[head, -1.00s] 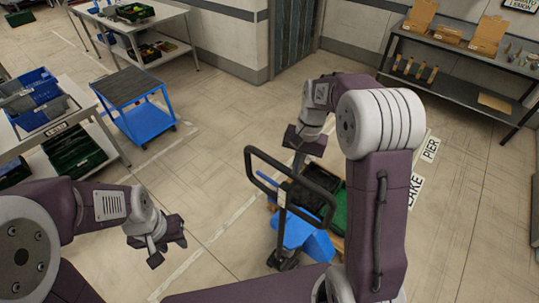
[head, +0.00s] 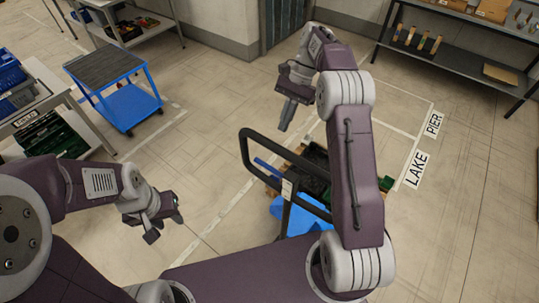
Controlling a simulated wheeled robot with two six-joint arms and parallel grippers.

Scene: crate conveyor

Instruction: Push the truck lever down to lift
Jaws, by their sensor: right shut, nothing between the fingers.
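The pallet truck has a black loop handle (head: 243,155) standing upright in front of me. Its blue body (head: 289,215) shows low behind the handle. A thin blue bar, which looks like the lever (head: 266,169), sticks out to the left inside the loop. My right gripper (head: 284,126) is shut and empty, pointing down above and beyond the handle, apart from the bar. My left gripper (head: 165,227) is open and empty, well to the left of the truck. My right arm hides the truck's right side.
Dark and green crates (head: 315,156) sit on a wooden pallet behind the handle. A blue cart (head: 129,106) and shelves with crates stand at the left. A dark workbench (head: 455,58) stands at the back right. The floor between is clear.

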